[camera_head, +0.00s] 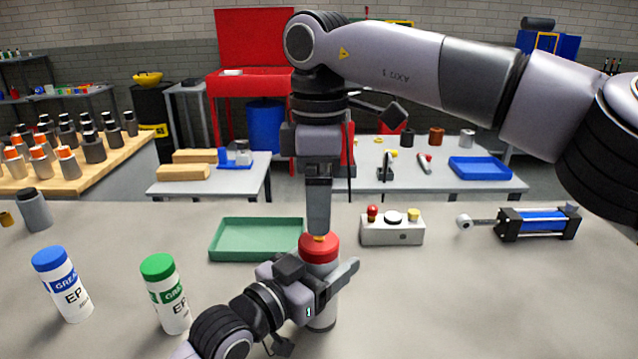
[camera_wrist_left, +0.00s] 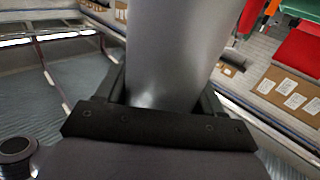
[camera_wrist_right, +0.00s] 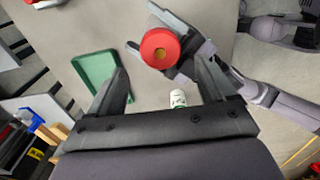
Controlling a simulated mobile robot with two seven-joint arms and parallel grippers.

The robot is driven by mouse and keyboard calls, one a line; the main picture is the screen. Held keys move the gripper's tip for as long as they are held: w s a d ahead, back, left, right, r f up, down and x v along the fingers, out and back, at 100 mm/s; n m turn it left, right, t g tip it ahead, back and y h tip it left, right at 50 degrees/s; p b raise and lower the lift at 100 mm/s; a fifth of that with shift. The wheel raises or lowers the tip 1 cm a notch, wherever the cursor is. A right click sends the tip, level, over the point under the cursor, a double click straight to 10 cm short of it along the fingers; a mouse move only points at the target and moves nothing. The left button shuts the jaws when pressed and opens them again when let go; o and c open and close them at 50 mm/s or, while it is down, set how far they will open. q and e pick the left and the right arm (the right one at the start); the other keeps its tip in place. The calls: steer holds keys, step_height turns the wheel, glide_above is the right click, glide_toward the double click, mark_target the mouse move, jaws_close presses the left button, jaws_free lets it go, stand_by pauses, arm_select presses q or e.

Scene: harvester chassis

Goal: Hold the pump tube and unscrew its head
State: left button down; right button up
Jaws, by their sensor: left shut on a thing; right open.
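The pump tube (camera_head: 321,319) is a grey cylinder standing upright on the workbench. Its red head (camera_head: 320,250) is on top, with a brass-coloured centre that shows in the right wrist view (camera_wrist_right: 160,48). My left gripper (camera_head: 322,278) is shut around the tube just below the head; in the left wrist view the tube (camera_wrist_left: 176,45) fills the space between the fingers. My right gripper (camera_head: 319,232) points down above the head. It is open and empty, and the head lies beyond its fingertips in the right wrist view. I cannot tell the exact gap.
A green tray (camera_head: 228,254) lies left of the tube. A button box (camera_head: 392,230) and a blue cylinder actuator (camera_head: 540,224) stand to the right. Two grease cartridges, blue-capped (camera_head: 63,285) and green-capped (camera_head: 166,294), stand front left. The bench (camera_head: 480,300) is clear at front right.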

steer(key=shift+f, duration=3.15)
steer(key=c, duration=1.1)
steer(key=n, duration=0.9)
steer(key=shift+n, duration=0.3)
steer(key=n, duration=0.4)
steer(key=shift+r+n, duration=0.1)
steer(key=shift+n, duration=0.2)
steer(key=n, duration=0.6)
